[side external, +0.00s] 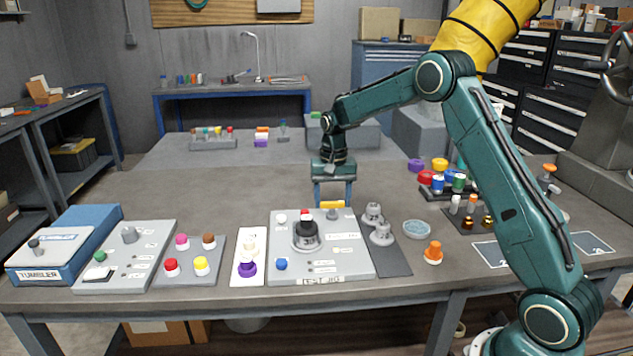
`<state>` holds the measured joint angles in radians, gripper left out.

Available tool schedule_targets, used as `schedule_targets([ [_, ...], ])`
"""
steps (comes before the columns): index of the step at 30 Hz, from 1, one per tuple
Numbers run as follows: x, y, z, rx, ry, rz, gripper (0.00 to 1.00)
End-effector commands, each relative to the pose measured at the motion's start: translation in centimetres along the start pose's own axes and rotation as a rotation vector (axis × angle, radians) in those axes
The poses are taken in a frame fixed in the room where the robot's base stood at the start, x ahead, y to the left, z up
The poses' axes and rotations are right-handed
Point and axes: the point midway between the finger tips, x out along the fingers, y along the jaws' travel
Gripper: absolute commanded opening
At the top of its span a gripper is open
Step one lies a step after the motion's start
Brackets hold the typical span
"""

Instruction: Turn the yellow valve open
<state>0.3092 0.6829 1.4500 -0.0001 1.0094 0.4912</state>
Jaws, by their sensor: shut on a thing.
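The yellow valve (332,204) is a small yellow bar at the back edge of the grey panel marked TEST JIG (350,262). It lies roughly crosswise in the picture. My gripper (333,200) points straight down over it from behind the panel. Its two blue fingers are shut on the valve, one at each end. The lower part of the valve and its mount are too small to make out.
A grey knob (332,214) is close by. Grey metal parts (381,234) stand to the right.

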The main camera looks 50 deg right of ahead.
Motion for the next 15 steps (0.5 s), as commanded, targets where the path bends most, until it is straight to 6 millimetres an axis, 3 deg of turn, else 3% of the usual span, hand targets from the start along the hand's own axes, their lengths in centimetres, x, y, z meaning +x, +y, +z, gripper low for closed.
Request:
schedule_targets([
  [2,-0.18,-0.02,-0.02,0.003,0.002,-0.001,0.37],
  [3,-0.18,-0.02,-0.02,0.003,0.002,-0.001,0.66],
  [6,-0.15,-0.02,-0.02,0.002,0.002,-0.001,0.82],
  [15,-0.10,-0.01,-0.02,0.001,0.001,0.000,0.82],
])
